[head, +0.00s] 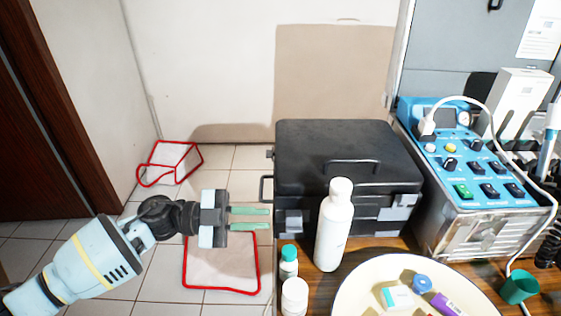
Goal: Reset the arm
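My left arm comes in from the lower left. My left gripper (270,218) has two green fingers that are parallel with a gap between them, and nothing is between them. It is open, above the tiled floor and close to the left side of the black case (348,145). Whether the fingertips touch the case cannot be told. My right arm and gripper are not in view.
A white bottle (334,228), small bottles (289,262) and a cream tray (350,287) with small items stand on the wooden table (385,248). A blue dental unit (470,165) is at right. Red-edged white shapes (222,275) lie on the floor at left.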

